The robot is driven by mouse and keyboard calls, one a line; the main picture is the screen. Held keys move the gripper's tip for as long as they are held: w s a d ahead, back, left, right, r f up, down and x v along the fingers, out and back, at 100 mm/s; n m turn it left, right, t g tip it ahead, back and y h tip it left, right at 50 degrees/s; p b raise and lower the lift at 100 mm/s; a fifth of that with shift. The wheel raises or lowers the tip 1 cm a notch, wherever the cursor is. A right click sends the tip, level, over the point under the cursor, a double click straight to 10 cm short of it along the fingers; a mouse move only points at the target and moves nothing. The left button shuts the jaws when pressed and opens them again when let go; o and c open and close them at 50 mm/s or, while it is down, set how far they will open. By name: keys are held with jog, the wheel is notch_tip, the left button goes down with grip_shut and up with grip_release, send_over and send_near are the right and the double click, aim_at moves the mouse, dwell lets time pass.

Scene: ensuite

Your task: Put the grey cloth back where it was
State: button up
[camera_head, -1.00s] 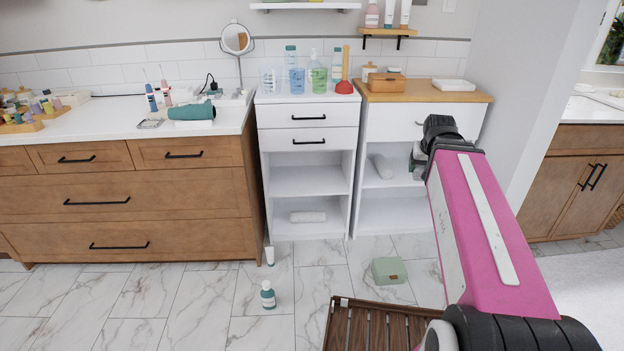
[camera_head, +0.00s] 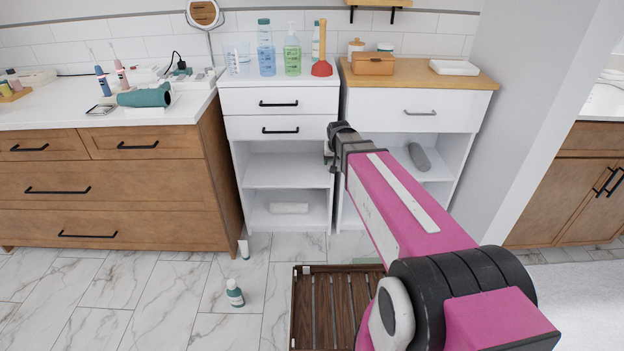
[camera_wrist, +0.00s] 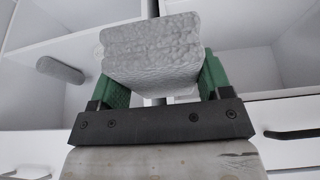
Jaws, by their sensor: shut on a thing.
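A pale grey, textured, folded cloth (camera_wrist: 150,52) is held between the green fingers of my gripper (camera_wrist: 161,78) in the wrist view. In the head view my gripper (camera_head: 331,158) is in front of the gap between the two white cabinets, at about the height of their upper shelves. The cloth is mostly hidden by my arm there. A darker grey roll (camera_head: 419,157) lies on the shelf of the right cabinet; it also shows in the wrist view (camera_wrist: 60,70). A white roll (camera_head: 289,208) lies on the bottom shelf of the left cabinet.
The left cabinet's upper shelf (camera_head: 280,172) looks empty. Bottles and a red plunger (camera_head: 321,66) stand on top of that cabinet. A slatted wooden mat (camera_head: 313,312) and a bottle (camera_head: 235,293) are on the floor. A wooden drawer unit (camera_head: 110,195) stands at left.

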jog(key=w+a+f, duration=0.1)
jog(key=a+f, duration=0.3)
jog(key=f, duration=0.7)
jog(key=w+a+f, duration=0.2)
jog(key=a+f, duration=0.3)
jog(key=f, duration=0.5)
send_near(313, 177)
jog(key=f, duration=0.1)
jog(key=s+f, duration=0.1)
jog(key=f, duration=0.2)
jog(key=shift+s+f, duration=0.3)
jog(key=w, duration=0.4)
jog(key=shift+w, duration=0.1)
jog(key=shift+s+f, duration=0.25)
jog(key=shift+f, duration=0.4)
jog(key=shift+f, duration=0.25)
jog(key=o, duration=0.8)
jog(key=shift+r, duration=0.15)
